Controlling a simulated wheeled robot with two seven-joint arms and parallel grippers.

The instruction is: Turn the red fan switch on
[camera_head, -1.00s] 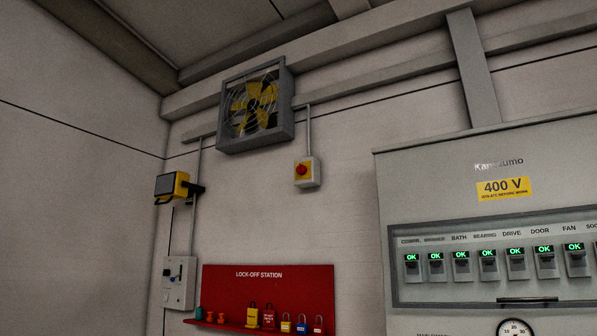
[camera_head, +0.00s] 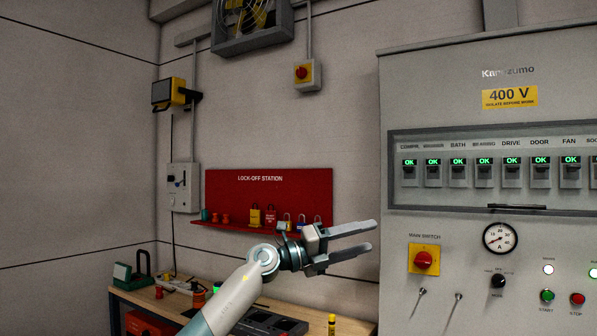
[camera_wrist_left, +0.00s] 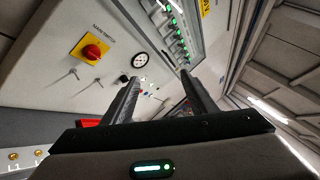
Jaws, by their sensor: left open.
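The red fan switch (camera_head: 302,73) is a red knob on a yellow plate, on a small grey box. I cannot tell which way the knob is turned. My left gripper (camera_head: 370,237) is open and empty, its fingers pointing right in the head view. It appears well below and to the right of the switch, in front of the lock-off board and left of the cabinet. The left wrist view shows its two fingers spread (camera_wrist_left: 160,86), without the fan switch. My right gripper is not in view.
The grey cabinet (camera_head: 445,90) fills the right side, with a similar red main switch (camera_head: 424,260) on yellow. A red lock-off board (camera_head: 290,190) with padlocks hangs above a wooden bench (camera_head: 150,300). A yellow lamp (camera_head: 168,92) juts from the wall. The wall around the fan switch is clear.

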